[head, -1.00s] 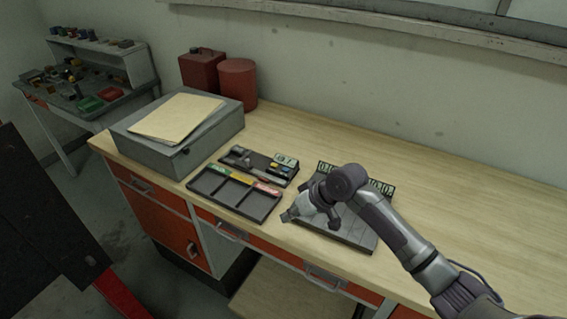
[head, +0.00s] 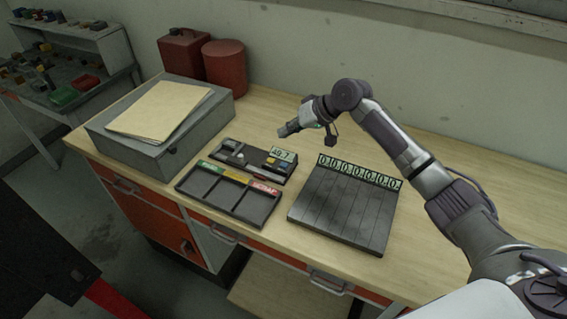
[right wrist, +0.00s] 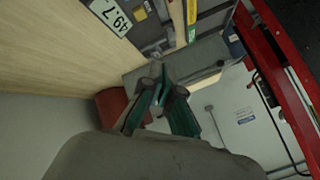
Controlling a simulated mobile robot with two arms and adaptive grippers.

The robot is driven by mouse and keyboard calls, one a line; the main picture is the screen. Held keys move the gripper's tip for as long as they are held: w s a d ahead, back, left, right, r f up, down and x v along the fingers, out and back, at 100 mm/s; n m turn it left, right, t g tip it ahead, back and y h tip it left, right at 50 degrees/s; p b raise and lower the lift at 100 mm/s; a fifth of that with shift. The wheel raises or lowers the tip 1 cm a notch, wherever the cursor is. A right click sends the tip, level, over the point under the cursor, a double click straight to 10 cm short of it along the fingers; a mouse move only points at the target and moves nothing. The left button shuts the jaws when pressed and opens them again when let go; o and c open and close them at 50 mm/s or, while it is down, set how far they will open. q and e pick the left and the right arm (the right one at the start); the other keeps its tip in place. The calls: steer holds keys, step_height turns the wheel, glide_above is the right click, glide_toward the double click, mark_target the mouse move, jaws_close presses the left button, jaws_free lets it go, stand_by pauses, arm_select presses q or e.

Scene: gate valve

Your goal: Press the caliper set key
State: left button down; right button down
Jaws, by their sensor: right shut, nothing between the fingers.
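The caliper (head: 250,160) lies in a dark holder in the middle of the bench in the head view. Its display (head: 283,154) reads 49.7, and small yellow and blue keys (head: 272,161) sit beside it. The display also shows at the top of the right wrist view (right wrist: 110,16), with a yellow key (right wrist: 140,13) near it. My right gripper (head: 284,132) is shut and empty. It is above the bench behind the caliper, apart from it, with its fingers pointing left. The fingers show in the right wrist view (right wrist: 162,92). My left gripper is not in view.
A three-part tray (head: 184,187) with green, yellow and red labels lies in front of the caliper. A dark slotted board (head: 340,212) with a row of number tags is to the right. A grey box (head: 200,133) with a folder and red containers (head: 224,70) stand left.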

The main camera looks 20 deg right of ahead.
steer(key=f+b, duration=0.1)
steer(key=b, duration=0.6)
glide_above(286, 164)
step_height(286, 164, down, 6)
steer(key=shift+s+r, duration=0.1)
steer(key=shift+r, duration=0.05)
step_height(286, 164, down, 2)
stand_by(0.8)
steer(key=shift+f, duration=0.2)
steer(key=shift+f, duration=0.35)
